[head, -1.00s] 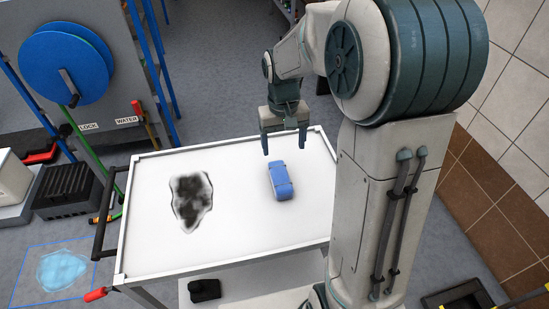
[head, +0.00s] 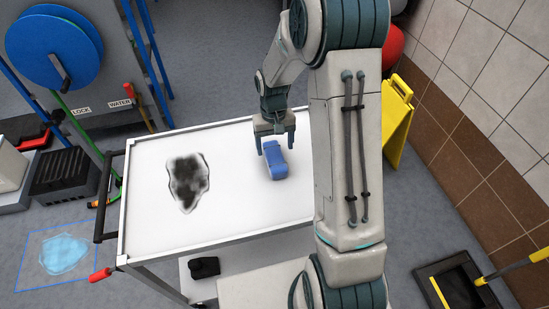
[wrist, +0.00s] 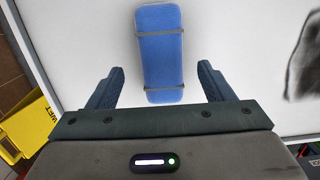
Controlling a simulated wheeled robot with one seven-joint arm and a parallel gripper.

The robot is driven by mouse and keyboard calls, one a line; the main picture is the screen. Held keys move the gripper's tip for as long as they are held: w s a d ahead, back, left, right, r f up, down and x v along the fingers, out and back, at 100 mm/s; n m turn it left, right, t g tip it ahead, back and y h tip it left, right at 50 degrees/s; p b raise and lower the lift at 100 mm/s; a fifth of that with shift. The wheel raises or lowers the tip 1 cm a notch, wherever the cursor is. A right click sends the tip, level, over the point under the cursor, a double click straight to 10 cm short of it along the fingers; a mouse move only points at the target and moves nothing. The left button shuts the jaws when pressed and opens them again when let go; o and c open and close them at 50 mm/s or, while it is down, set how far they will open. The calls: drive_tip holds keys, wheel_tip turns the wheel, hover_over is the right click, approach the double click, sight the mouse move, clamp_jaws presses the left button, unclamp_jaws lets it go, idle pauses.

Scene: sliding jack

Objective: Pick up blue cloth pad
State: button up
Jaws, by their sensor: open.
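The blue cloth pad (head: 276,163) lies on the white cart top (head: 235,215), an oblong block with two thin dark bands across it in the wrist view (wrist: 160,55). My gripper (head: 275,147) is over the far end of the pad in the head view. In the wrist view my gripper (wrist: 160,80) is open, with one finger to each side of the pad's near end and clear gaps between. Nothing is held. The head view does not show clearly how high the fingertips are above the cart.
A dark grey stain (head: 187,182) marks the cart top left of the pad. A black handle (head: 103,205) runs along the cart's left side. A yellow floor sign (head: 397,122) stands to the right, beyond my arm. The cart top between stain and pad is clear.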

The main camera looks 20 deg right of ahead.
sight(275, 154)
drive_tip(key=f, duration=0.3)
drive_tip(key=f+p, duration=0.1)
drive_tip(key=f, duration=0.1)
drive_tip(key=shift+s+a, duration=0.1)
drive_tip(key=shift+s, duration=0.2)
drive_tip(key=shift+c, duration=0.3)
drive_tip(key=c, duration=1)
drive_tip(key=shift+r, duration=0.1)
